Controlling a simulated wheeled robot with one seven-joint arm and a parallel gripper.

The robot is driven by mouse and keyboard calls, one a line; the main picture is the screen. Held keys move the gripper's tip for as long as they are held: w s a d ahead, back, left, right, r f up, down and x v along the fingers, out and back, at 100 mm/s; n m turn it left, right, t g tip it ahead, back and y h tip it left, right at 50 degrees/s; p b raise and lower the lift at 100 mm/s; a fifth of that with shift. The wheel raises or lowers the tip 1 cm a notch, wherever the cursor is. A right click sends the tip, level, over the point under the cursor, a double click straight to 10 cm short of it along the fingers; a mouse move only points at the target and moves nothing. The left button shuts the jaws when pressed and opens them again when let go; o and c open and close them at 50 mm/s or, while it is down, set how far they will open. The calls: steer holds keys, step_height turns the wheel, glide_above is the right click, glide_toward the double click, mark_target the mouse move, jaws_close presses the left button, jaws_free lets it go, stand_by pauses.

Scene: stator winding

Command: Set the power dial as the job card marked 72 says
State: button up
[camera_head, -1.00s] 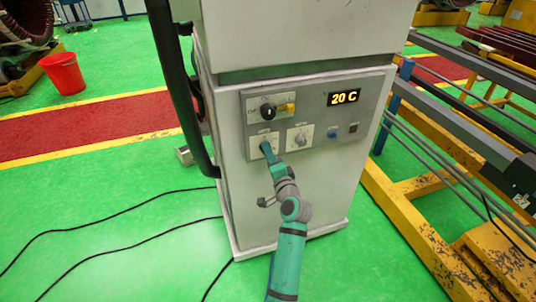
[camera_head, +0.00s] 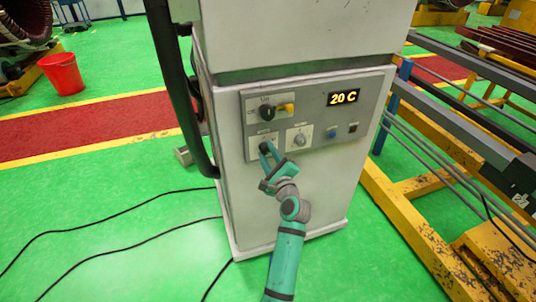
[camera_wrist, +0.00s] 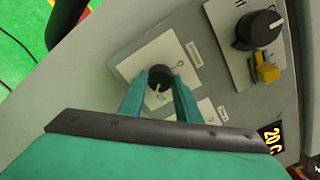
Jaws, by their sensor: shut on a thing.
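The control panel (camera_head: 320,118) is on the front of a white cabinet. My gripper (camera_head: 265,148) is at the lower-left dial of the panel. In the wrist view its two teal fingers (camera_wrist: 160,92) are shut on that small black dial (camera_wrist: 159,76), one on each side. The dial's plate (camera_wrist: 128,66) shows around it, with markings too small to read. A second small dial (camera_head: 300,139) sits to the right. A large black switch (camera_head: 267,112) with a yellow piece (camera_head: 286,108) is above. The display (camera_head: 343,97) reads 20 C. No job card is seen.
A blue button (camera_head: 332,131) and a small dark switch (camera_head: 353,127) are at the panel's lower right. A dark hose (camera_head: 180,95) runs down the cabinet's left. A yellow and grey rack (camera_head: 420,200) stands to the right. Black cables (camera_head: 110,212) lie on the green floor.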

steer(key=m, duration=0.3)
steer(key=shift+d+f+m, duration=0.15)
steer(key=shift+m, duration=1.95)
steer(key=o, duration=1.1)
steer(key=shift+c, duration=0.2)
steer(key=v, duration=1.1)
